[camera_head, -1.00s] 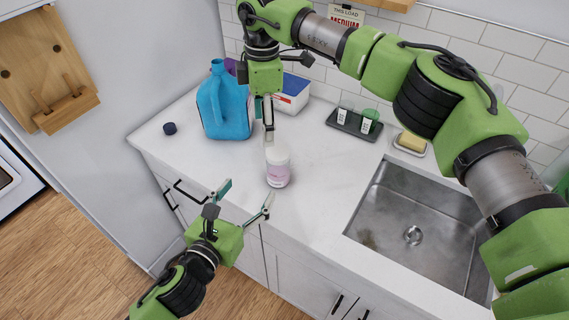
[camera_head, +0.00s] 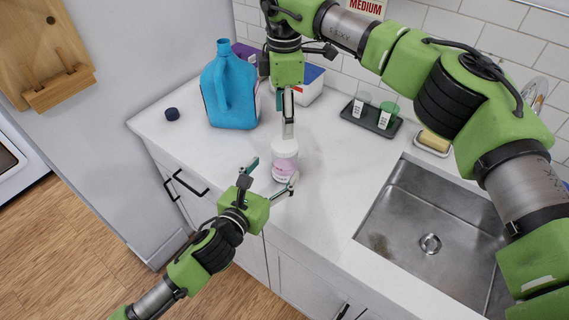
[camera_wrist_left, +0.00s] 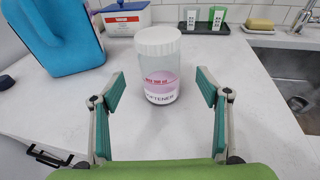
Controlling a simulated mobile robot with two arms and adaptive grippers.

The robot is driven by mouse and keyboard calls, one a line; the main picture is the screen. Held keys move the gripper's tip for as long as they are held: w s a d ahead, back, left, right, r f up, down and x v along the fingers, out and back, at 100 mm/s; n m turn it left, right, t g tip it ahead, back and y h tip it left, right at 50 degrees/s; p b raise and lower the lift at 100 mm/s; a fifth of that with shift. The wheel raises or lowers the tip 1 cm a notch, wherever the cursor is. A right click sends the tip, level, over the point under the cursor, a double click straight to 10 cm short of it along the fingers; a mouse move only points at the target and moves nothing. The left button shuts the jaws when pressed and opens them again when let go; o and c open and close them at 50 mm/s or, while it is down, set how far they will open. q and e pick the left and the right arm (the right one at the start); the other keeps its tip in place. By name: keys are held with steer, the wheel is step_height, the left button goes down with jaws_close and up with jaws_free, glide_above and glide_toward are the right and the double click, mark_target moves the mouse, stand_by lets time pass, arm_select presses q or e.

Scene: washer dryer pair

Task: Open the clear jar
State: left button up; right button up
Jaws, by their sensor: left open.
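The clear jar (camera_head: 285,163) stands upright near the counter's front edge, with a white ribbed lid on and pinkish contents. It also shows in the left wrist view (camera_wrist_left: 158,72), centred, with its lid (camera_wrist_left: 158,41) clear of any finger. My left gripper (camera_head: 271,174) is open in front of the jar; in the left wrist view its fingers (camera_wrist_left: 161,86) are spread to either side, just short of the jar and apart from it. My right gripper (camera_head: 287,130) points down above or just behind the lid; its fingers overlap edge-on, so its opening and any contact with the lid cannot be told.
A blue jug (camera_head: 230,90) stands left of the jar, with a dark cap (camera_head: 172,114) beside it. A white box with a blue lid (camera_head: 307,84) is behind. A black tray (camera_head: 371,120) with cups, a sponge dish (camera_head: 433,143) and a sink (camera_head: 430,225) lie right.

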mark_target(279, 164)
arm_select(q)
steer(key=x, duration=0.6)
steer(key=shift+w+f, duration=0.1)
arm_select(e)
steer(key=shift+w+d+f, duration=0.1)
steer(key=shift+w+f, duration=0.05)
steer(key=shift+w, duration=0.05)
arm_select(q)
steer(key=shift+w+d+f, duration=0.1)
steer(key=shift+w+d, duration=0.15)
steer(key=shift+w, duration=0.25)
arm_select(e)
steer(key=shift+s, duration=0.1)
arm_select(q)
jaws_close()
arm_select(e)
steer(key=m, duration=0.4)
steer(key=shift+f, duration=0.2)
steer(key=shift+m, duration=0.3)
step_height(279, 164, down, 8)
steer(key=shift+r, duration=0.25)
steer(key=shift+c, duration=0.3)
